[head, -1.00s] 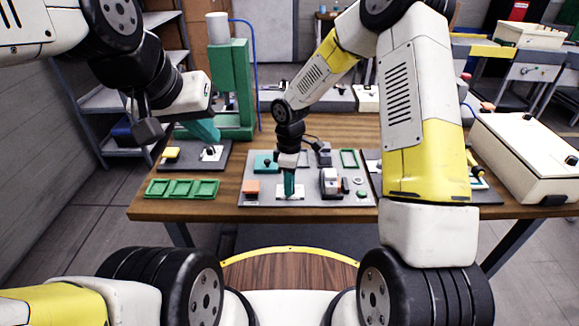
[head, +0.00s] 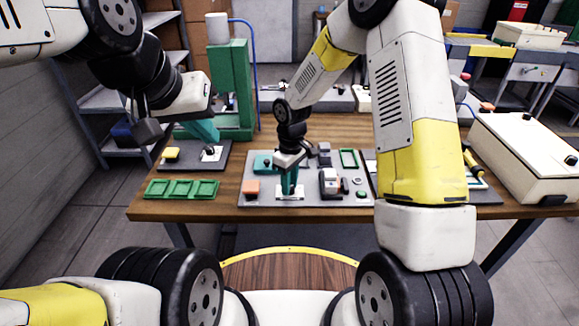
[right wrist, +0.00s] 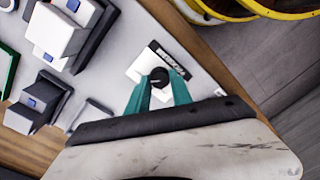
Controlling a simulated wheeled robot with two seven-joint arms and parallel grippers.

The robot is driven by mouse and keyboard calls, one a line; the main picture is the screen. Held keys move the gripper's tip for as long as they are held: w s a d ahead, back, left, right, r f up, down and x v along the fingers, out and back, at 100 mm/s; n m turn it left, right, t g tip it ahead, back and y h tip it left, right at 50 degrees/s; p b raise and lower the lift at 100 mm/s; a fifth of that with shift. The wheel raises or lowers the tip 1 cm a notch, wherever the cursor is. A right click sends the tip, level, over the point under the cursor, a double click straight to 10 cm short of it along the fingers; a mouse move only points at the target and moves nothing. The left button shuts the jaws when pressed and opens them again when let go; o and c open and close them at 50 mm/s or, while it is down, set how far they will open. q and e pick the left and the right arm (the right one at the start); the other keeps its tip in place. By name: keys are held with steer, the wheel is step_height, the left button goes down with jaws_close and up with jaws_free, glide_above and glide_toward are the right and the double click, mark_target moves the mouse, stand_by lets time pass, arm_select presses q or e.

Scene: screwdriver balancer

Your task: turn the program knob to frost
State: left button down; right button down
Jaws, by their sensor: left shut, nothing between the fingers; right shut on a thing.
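The program knob (right wrist: 157,77) is a small round black knob on a white plate (right wrist: 176,56) with a dark printed strip, seen in the right wrist view. The lettering is too small to read, so I cannot tell the setting. My right gripper (right wrist: 157,93) points down with its two teal fingers on either side of the knob, shut on it. In the head view the right gripper (head: 289,191) stands over the white plate and hides the knob. My left gripper (head: 206,132) is shut and empty, held above the back left of the table.
A green tray (head: 181,189) lies to the left. A large white box (head: 525,150) stands at the right.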

steer(key=c, duration=1.1)
jaws_free()
steer(key=shift+c, duration=0.2)
step_height(320, 180, up, 7)
steer(key=shift+w+r, duration=0.1)
steer(key=shift+w, duration=0.05)
steer(key=shift+d+r, duration=0.1)
steer(key=shift+r, duration=0.2)
